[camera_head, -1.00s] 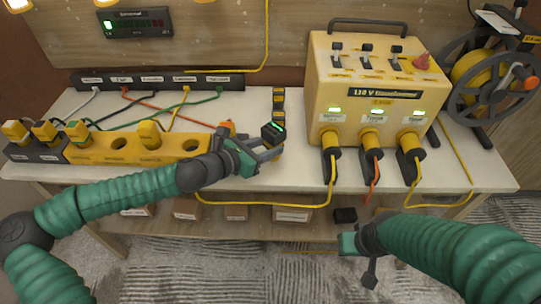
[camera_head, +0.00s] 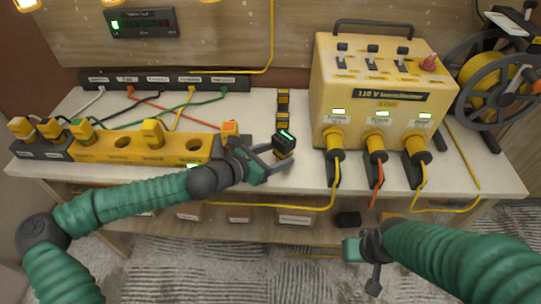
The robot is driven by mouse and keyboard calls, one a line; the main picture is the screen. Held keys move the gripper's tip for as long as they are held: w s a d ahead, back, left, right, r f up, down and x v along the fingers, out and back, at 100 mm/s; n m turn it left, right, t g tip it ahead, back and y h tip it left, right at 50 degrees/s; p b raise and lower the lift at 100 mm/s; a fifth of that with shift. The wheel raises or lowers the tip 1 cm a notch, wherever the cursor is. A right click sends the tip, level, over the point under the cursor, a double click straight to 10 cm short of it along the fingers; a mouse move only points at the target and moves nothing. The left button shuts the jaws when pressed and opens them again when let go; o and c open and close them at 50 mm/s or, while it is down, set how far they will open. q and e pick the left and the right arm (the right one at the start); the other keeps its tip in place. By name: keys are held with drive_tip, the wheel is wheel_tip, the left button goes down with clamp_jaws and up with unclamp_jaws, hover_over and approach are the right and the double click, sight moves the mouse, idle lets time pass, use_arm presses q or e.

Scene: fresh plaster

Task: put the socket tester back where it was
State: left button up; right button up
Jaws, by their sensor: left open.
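The socket tester (camera_head: 286,141), a small dark block with a lit green display, is on the right side of the bench middle, just in front of a row of small black-and-yellow pieces (camera_head: 283,103). My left gripper (camera_head: 279,157) is open, with its fingers spread close around the tester's lower part. I cannot tell whether they touch it. The yellow socket strip (camera_head: 113,147) lies to the left, with plugs in some holes and other holes empty. My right gripper (camera_head: 371,262) hangs in front of the bench, away from the tester; its jaws are unclear.
A yellow transformer (camera_head: 378,75) with three plugged cables stands right of the tester. A cable reel (camera_head: 492,90) is at the far right. Coloured cables run behind the strip to a black label bar (camera_head: 165,80). Boxes sit on the lower shelf.

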use_arm(q)
drive_tip(key=p+v, duration=0.2)
drive_tip(key=v, duration=0.9)
drive_tip(key=s+d+f+m+g+y, duration=0.3)
drive_tip(key=s+f+m+g, duration=0.5)
drive_tip(key=s+f+m, duration=0.85)
drive_tip(key=a+r+m+y, duration=0.3)
drive_tip(key=a+m, duration=0.2)
drive_tip(key=a, duration=0.2)
drive_tip(key=s+a+r+m+y, duration=0.1)
drive_tip(key=a+r+m+y, duration=0.2)
drive_tip(key=a+m, duration=0.2)
drive_tip(key=shift+a+r+t+y, duration=0.25)
drive_tip(key=shift+a+t+y, duration=0.15)
drive_tip(key=shift+a, duration=0.65)
